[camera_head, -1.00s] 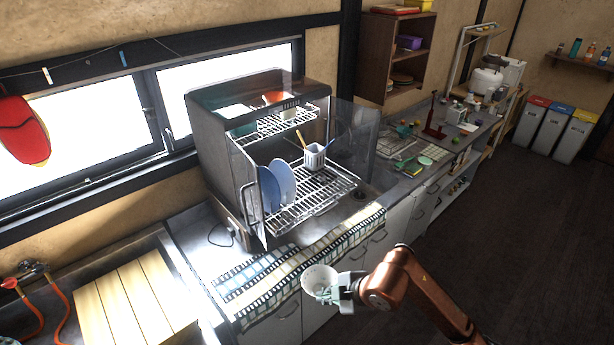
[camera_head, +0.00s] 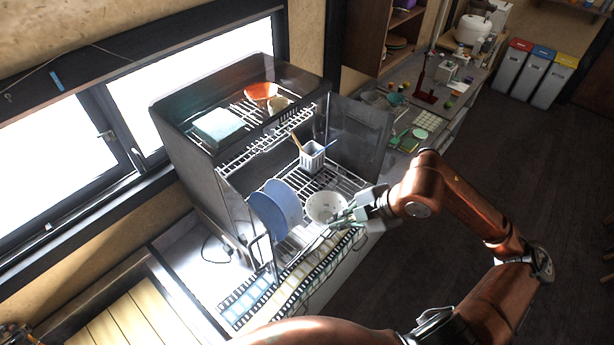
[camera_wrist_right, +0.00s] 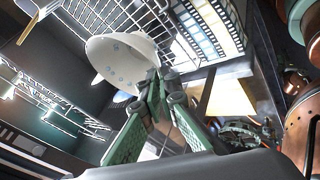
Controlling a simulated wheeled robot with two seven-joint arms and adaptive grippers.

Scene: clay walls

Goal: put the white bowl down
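The white bowl (camera_head: 322,206) is at the front of the lower wire rack (camera_head: 345,181) of the open dish cabinet. My right gripper (camera_head: 345,214) is shut on the bowl's near right rim. In the right wrist view the bowl (camera_wrist_right: 118,58) sits at the tips of the fingers (camera_wrist_right: 152,88), with wire rack bars behind it. I cannot tell whether the bowl touches the rack. My left gripper is not in view.
Blue plates (camera_head: 272,210) stand upright just left of the bowl. A white utensil cup (camera_head: 312,157) stands behind it. A clear door (camera_head: 362,145) is open at the right. The upper shelf holds an orange bowl (camera_head: 261,91). A film-strip-patterned mat (camera_head: 290,291) lies in front.

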